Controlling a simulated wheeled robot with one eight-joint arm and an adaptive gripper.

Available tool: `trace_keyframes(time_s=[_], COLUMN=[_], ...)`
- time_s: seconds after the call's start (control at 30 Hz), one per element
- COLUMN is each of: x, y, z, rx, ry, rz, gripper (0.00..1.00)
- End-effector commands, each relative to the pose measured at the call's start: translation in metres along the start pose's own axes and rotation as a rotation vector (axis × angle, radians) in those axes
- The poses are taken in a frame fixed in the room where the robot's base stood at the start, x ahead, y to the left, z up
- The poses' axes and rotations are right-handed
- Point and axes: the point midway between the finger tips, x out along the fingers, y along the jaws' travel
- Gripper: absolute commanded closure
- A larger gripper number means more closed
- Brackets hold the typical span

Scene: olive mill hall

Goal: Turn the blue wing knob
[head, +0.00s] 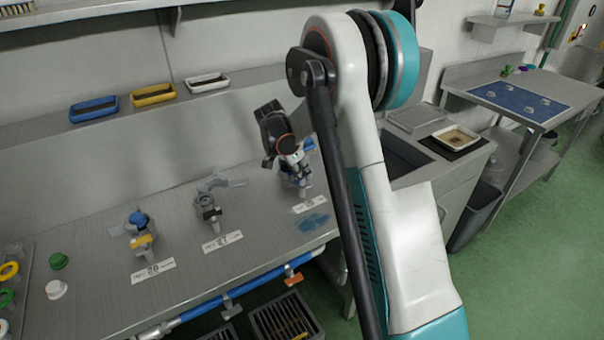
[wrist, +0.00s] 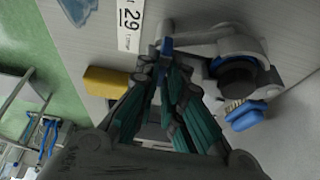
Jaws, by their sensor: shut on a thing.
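My gripper (wrist: 165,62) points down at the valve fitting by the label marked 29 (wrist: 130,22). Its fingers are closed on a small blue piece, the blue wing knob (wrist: 167,45), of which only the tip shows between the fingertips. The grey valve body (wrist: 225,42) with a dark round opening stands just right of the fingers in the wrist view. A second blue part (wrist: 245,116) sticks out beside that body. In the head view my gripper (head: 292,160) covers most of this fitting, so the knob's angle cannot be told.
Two more fittings (head: 139,228) (head: 208,205) stand left on the steel bench (head: 100,255). A yellow block (wrist: 108,82) lies close to the fingers. Blue, yellow and white trays (head: 94,109) (head: 153,95) (head: 208,83) sit on the ledge behind. A blue pipe (head: 262,278) runs along the front.

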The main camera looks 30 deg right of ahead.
Motion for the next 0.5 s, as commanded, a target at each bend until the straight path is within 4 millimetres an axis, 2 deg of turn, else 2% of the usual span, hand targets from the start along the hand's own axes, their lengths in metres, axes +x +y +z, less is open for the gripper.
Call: trace_keyframes(time_s=[0.03,0.07,0.13,0.5], x=[0.0,0.0,0.0,-0.0016], y=[-0.0001,-0.0001,-0.0001,-0.0001], z=[0.0006,0.0006,0.0005,0.0002], rx=[0.001,0.001,0.001,0.0], ry=[-0.001,-0.001,-0.001,0.0], rz=[0.0,0.0,0.0,0.0], gripper=[1.0,0.87,0.72,0.72])
